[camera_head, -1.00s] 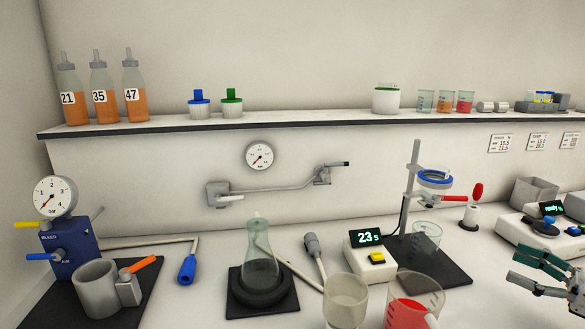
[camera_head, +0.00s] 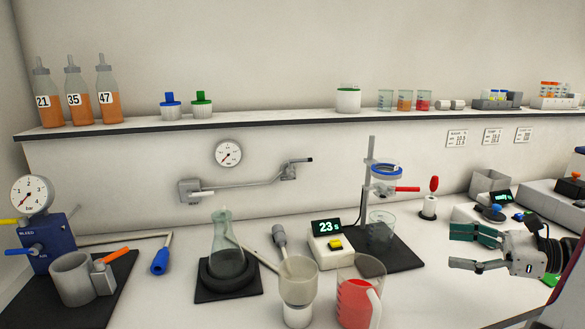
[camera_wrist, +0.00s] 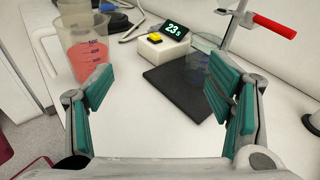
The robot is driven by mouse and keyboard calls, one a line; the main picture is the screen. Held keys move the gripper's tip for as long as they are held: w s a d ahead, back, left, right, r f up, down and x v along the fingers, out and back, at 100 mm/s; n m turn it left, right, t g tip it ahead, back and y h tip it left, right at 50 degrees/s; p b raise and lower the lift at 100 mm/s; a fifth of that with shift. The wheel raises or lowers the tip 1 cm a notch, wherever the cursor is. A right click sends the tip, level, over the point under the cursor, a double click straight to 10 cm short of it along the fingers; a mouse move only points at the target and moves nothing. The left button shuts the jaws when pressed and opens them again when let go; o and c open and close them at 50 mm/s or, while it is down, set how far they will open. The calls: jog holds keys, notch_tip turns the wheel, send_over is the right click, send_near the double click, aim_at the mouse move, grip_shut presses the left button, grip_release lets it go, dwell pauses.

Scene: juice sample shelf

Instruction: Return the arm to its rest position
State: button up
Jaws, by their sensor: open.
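My gripper (camera_head: 476,250) is at the right of the head view, above the right part of the bench and pointing left. Its green-padded fingers are spread wide and nothing is between them. In the wrist view my gripper (camera_wrist: 160,103) frames the dark mat (camera_wrist: 172,88) and an empty glass beaker (camera_wrist: 200,62) beyond the fingertips. A beaker of red liquid (camera_wrist: 88,58) stands to the left, partly behind the left finger. My gripper touches none of these as far as I can see.
The bench holds a ring stand (camera_head: 370,190), a timer reading 23 (camera_head: 327,243), a flask (camera_head: 226,258), and the red-liquid beaker (camera_head: 355,300). Several instruments stand behind and beside my gripper at the right. The shelf (camera_head: 250,121) with bottles runs along the wall.

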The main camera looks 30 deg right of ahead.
jog(key=w+a+r+n+g, duration=0.1)
jog(key=a+r+n+g, duration=0.1)
jog(key=a, duration=0.5)
jog(key=w+a+r+n+g+p, duration=0.1)
jog(key=a+r+n+g, duration=0.1)
jog(key=a+n+g, duration=0.2)
jog(key=w+a+r+n+g+p, duration=0.1)
jog(key=a+r+n+g, duration=0.1)
jog(key=a, duration=0.8)
jog(key=shift+n+g, duration=0.8)
jog(key=shift+n, duration=0.6)
jog(key=s+a+r+n+h+p, duration=0.3)
jog(key=s+a+n+h, duration=0.6)
jog(key=n, duration=0.8)
jog(key=s+a+r, duration=0.2)
jog(key=a, duration=0.2)
jog(key=shift+s+a+r+t+p, duration=0.15)
jog(key=shift+s+a+t+p, duration=0.05)
jog(key=shift+s+t+p, duration=0.1)
